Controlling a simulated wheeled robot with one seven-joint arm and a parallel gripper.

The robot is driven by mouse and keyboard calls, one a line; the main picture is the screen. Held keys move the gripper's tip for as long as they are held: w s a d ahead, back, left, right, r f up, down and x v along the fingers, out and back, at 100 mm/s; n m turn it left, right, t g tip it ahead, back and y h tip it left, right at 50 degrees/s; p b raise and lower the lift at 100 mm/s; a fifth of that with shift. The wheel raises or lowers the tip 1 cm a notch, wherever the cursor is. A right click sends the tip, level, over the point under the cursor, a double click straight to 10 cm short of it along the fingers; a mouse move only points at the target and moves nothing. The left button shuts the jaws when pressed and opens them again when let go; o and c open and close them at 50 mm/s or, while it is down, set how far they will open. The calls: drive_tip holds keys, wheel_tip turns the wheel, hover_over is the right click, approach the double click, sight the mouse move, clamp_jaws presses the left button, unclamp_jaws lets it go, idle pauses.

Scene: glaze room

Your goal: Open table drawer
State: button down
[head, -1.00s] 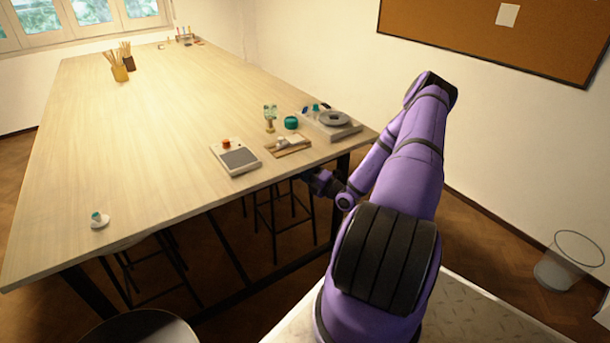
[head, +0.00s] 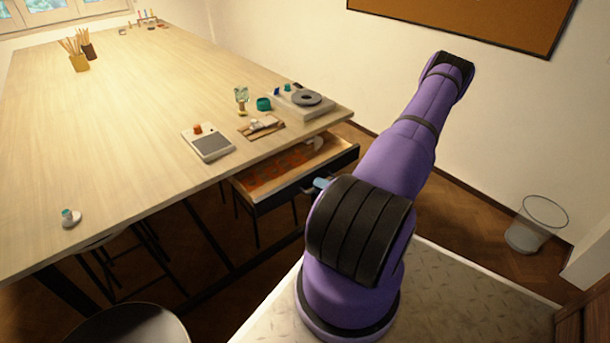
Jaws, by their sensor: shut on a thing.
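The table drawer (head: 345,163) stands pulled out from under the near right edge of the table (head: 130,110). Its dark front faces me, and its interior shows orange-brown patches and a pale item at the right end. A small light blue piece, seemingly the handle (head: 320,183), shows at the middle of the drawer front. My gripper (head: 311,187) is at this handle and shut on it. My purple arm hides most of the gripper and part of the drawer front.
A scale (head: 208,143), a wooden tray (head: 262,128), a teal jar (head: 264,103) and a device with a round plate (head: 306,98) stand above the drawer. Stools are under the table.

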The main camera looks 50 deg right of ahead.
drive_tip(key=s+a, duration=0.1)
drive_tip(key=s, duration=0.5)
drive_tip(key=shift+s+a, duration=0.2)
drive_tip(key=shift+a, duration=0.05)
drive_tip(key=c, duration=1.5)
unclamp_jaws()
drive_tip(key=shift+o, duration=0.2)
drive_tip(key=v, duration=1)
drive_tip(key=shift+s, duration=0.35)
drive_tip(key=shift+d, duration=0.1)
